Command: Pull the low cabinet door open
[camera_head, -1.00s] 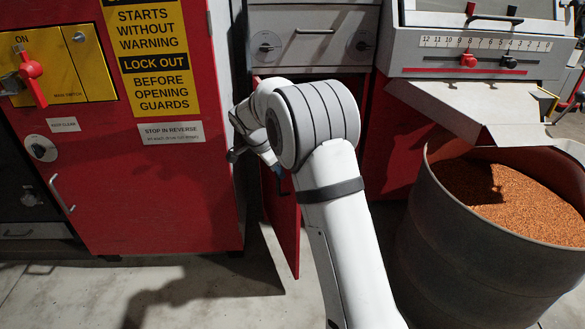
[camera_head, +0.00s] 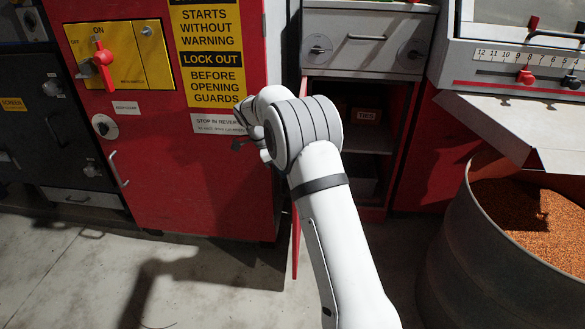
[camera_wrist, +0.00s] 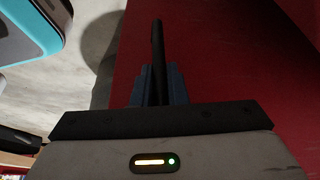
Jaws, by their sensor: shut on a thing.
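The low cabinet's red door (camera_head: 296,248) stands swung out, seen nearly edge-on beside my arm in the head view. The cabinet (camera_head: 377,213) is open behind it, with its dark inside and a shelf showing. In the wrist view the red door face (camera_wrist: 225,65) fills the middle and right. My gripper (camera_wrist: 158,85) is shut on the dark bar handle (camera_wrist: 157,40), which runs upward between the fingers. In the head view my arm hides most of the gripper and the handle.
A box labelled TIES (camera_head: 367,114) sits inside the cabinet. A grey drawer (camera_head: 366,37) is above it. A red machine cabinet (camera_head: 165,180) stands close on the left of the door. A drum of copper granules (camera_head: 450,260) stands on the right. Bare floor (camera_head: 215,295) lies in front.

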